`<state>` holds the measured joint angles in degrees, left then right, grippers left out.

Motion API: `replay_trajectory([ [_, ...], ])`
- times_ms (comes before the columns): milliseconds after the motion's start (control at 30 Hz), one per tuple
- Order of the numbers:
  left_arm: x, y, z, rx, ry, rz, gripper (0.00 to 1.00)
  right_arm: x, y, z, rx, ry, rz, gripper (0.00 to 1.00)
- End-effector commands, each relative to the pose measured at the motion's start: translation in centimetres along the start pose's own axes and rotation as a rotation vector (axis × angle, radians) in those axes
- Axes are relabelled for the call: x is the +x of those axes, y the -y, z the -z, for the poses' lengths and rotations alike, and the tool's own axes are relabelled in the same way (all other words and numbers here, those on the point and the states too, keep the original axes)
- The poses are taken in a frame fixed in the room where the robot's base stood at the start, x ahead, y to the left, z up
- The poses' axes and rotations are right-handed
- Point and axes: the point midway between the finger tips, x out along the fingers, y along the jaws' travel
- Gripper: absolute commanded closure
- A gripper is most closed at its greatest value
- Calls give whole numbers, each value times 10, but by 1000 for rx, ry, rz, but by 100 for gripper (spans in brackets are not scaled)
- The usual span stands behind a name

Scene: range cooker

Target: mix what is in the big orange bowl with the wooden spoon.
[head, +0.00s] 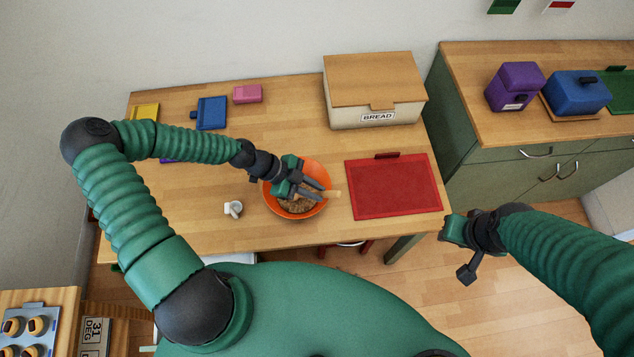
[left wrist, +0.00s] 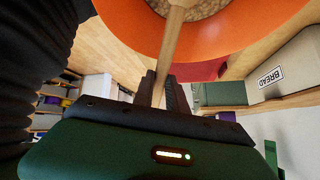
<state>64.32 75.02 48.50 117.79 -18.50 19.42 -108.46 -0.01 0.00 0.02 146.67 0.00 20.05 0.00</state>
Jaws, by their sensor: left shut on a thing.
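The big orange bowl (head: 298,211) stands on the wooden table, with brown, grainy contents in it. My left gripper (head: 318,192) is over the bowl, shut on the wooden spoon (head: 331,194). In the left wrist view the spoon's handle (left wrist: 172,45) runs from between the fingers (left wrist: 162,92) into the bowl (left wrist: 228,30). The spoon's head is hidden.
A red board (head: 393,187) lies right of the bowl. A bread box (head: 374,95) stands behind it. A small white object (head: 233,208) lies left of the bowl. Blue (head: 211,113) and pink (head: 248,93) items lie at the back left. A green cabinet (head: 490,170) stands at the right.

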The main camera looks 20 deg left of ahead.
Motion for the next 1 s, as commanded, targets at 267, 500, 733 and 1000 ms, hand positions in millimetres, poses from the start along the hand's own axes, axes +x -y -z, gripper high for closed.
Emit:
replay_trajectory([
  [267, -16, 4, 13, -1, 1, 3, 100, -16, 0, 4, 1, 0, 0, 68],
  [500, -32, 8, 28, -1, 1, 2, 100, -34, 0, 8, 0, 0, 0, 68],
  [733, -48, 12, 44, 0, 1, 2, 100, -50, 0, 12, 0, 0, 0, 68],
  [1000, -66, 15, 62, 0, 2, 2, 100, -70, 0, 16, 0, 0, 0, 68],
])
